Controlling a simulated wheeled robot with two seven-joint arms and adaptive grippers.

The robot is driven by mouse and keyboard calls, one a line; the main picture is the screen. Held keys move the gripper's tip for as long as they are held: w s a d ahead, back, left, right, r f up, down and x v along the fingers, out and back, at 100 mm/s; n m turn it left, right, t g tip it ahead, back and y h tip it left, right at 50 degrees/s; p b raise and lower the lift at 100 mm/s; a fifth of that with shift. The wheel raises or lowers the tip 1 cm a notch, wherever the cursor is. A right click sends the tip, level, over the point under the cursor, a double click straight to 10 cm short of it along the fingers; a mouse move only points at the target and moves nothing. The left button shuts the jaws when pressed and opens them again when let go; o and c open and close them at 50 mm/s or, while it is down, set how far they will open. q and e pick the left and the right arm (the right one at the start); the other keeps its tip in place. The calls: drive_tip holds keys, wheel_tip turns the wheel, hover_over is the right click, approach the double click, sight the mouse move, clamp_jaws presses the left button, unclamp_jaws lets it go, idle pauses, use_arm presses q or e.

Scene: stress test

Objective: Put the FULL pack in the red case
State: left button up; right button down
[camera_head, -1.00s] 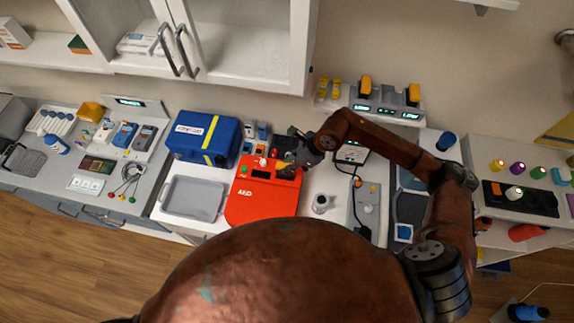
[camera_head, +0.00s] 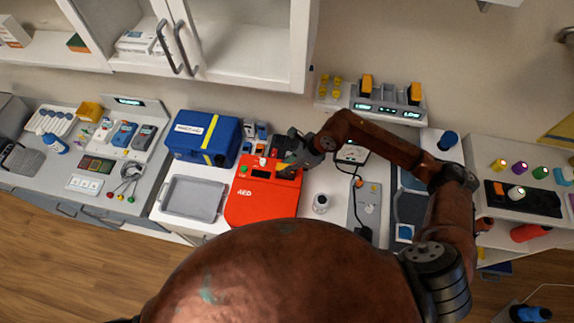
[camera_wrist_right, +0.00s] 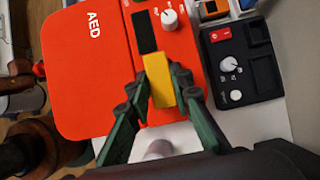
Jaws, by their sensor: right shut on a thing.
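The red case (camera_head: 262,203), marked AED, lies on the white counter. It also shows in the right wrist view (camera_wrist_right: 90,75), with a dark rectangular recess (camera_wrist_right: 145,33) and a white knob on its face. My right gripper (camera_wrist_right: 160,84) is shut on a yellow-orange pack (camera_wrist_right: 160,80) over the case's right part. I cannot tell whether the pack touches the case. In the head view my right gripper (camera_head: 287,170) hides most of the pack. Two orange packs (camera_head: 366,84) (camera_head: 413,94) stand in the charger (camera_head: 388,108); its right display seems to read LOW. My left gripper is not in view.
A blue box (camera_head: 203,138) and a grey tray (camera_head: 192,198) stand left of the case. A small white bottle (camera_head: 320,203) stands close to its right. A black device (camera_wrist_right: 240,62) lies beside the case in the wrist view. A cable lies farther right.

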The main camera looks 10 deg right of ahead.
drive_tip(key=shift+f+b, duration=1.55)
drive_tip(key=shift+f, duration=0.2)
drive_tip(key=c, duration=1.7)
unclamp_jaws()
drive_tip(key=shift+o, duration=0.2)
drive_tip(key=v, duration=1.2)
drive_tip(key=shift+a, duration=0.1)
